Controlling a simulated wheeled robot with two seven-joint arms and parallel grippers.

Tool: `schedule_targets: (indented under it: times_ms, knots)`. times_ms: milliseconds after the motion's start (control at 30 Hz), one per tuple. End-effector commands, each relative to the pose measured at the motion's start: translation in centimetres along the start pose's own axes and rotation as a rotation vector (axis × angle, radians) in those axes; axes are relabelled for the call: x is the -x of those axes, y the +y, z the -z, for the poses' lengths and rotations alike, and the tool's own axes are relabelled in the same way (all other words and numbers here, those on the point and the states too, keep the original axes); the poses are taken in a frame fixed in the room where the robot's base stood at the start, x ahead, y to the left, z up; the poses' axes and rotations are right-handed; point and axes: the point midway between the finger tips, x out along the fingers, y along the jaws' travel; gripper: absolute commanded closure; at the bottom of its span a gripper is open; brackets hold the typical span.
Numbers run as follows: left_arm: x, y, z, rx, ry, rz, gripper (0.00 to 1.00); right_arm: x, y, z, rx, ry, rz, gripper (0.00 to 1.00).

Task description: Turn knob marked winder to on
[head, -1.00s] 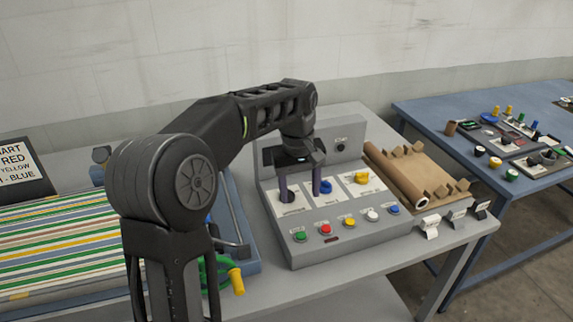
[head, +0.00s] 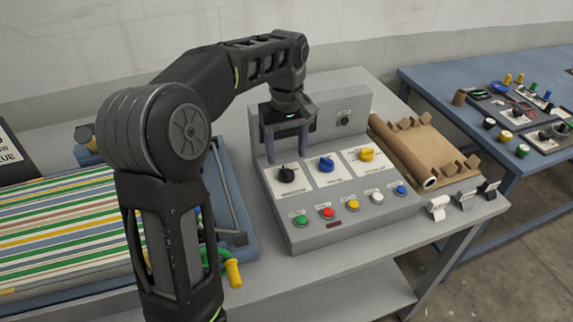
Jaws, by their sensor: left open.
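The grey control panel (head: 345,225) stands on the table with three rotary knobs on white plates: a black knob (head: 287,174) at left, a blue knob (head: 326,164) in the middle and a yellow knob (head: 366,154) at right. The plates' lettering is too small to read, so I cannot tell which knob is marked winder, nor which setting each is on. My left gripper (head: 287,153) is open and empty, fingers pointing down, above and behind the black knob and apart from it. My right gripper is out of view.
Several push buttons, including a green one (head: 302,220) and a red one (head: 327,212), line the panel's front. A brown roll (head: 402,150) lies to the right. Striped sheets (head: 60,235) and a yellow-ended green handle (head: 233,272) are at left.

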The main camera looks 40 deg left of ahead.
Motion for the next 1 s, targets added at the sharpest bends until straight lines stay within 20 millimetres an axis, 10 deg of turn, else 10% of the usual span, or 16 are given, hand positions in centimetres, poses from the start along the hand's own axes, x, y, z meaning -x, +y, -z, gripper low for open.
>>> schedule_targets:
  times_ms: [300, 667, 1000]
  knots:
    - [-4.6, 0.0, -0.1, 0.0, -0.002, 0.001, 0.42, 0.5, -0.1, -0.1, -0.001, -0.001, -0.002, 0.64]
    - [-5.3, 0.0, 0.0, 0.0, 0.0, -0.001, 0.42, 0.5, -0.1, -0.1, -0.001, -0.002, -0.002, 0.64]
    - [-5.3, 0.0, 0.0, 0.0, 0.0, -0.001, 0.69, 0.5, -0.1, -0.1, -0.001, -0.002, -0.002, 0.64]
